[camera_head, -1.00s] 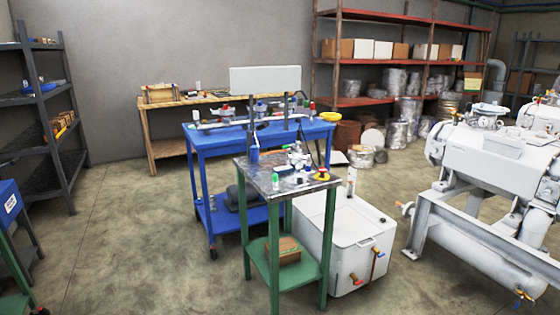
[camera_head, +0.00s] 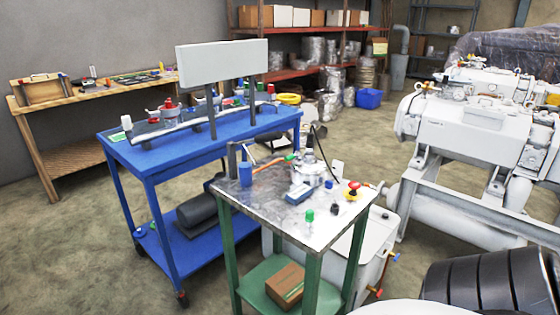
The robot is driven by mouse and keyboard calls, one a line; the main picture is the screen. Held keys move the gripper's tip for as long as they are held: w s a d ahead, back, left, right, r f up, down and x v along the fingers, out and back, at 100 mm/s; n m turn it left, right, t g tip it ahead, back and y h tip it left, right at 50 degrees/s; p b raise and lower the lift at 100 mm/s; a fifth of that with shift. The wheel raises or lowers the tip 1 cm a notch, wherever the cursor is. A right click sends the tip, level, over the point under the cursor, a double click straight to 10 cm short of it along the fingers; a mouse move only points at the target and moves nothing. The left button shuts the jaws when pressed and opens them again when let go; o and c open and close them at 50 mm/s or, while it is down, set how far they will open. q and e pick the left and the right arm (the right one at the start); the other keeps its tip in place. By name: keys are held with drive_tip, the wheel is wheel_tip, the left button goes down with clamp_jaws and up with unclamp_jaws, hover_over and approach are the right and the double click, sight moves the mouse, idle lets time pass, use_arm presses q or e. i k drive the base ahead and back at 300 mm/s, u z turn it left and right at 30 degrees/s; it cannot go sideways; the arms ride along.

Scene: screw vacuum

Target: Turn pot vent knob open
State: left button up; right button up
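A silvery pot-like device (camera_head: 309,172) stands on the metal top of the green-legged table (camera_head: 245,203). Small fittings sit on and around it, and an orange hose (camera_head: 270,165) runs at its left. I cannot make out which fitting is the vent knob, or its position. Neither of my grippers shows in the head view.
The blue cart (camera_head: 155,165) with a white panel stands behind and left of the table. A white box (camera_head: 375,248) is behind and right. White machinery (camera_head: 470,135) fills the right. Black ribbed objects (camera_head: 480,285) are at lower right. Open floor (camera_head: 75,250) lies at left.

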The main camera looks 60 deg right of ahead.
sight(328, 184)
drive_tip(key=i, duration=0.4)
drive_tip(key=z, duration=0.95)
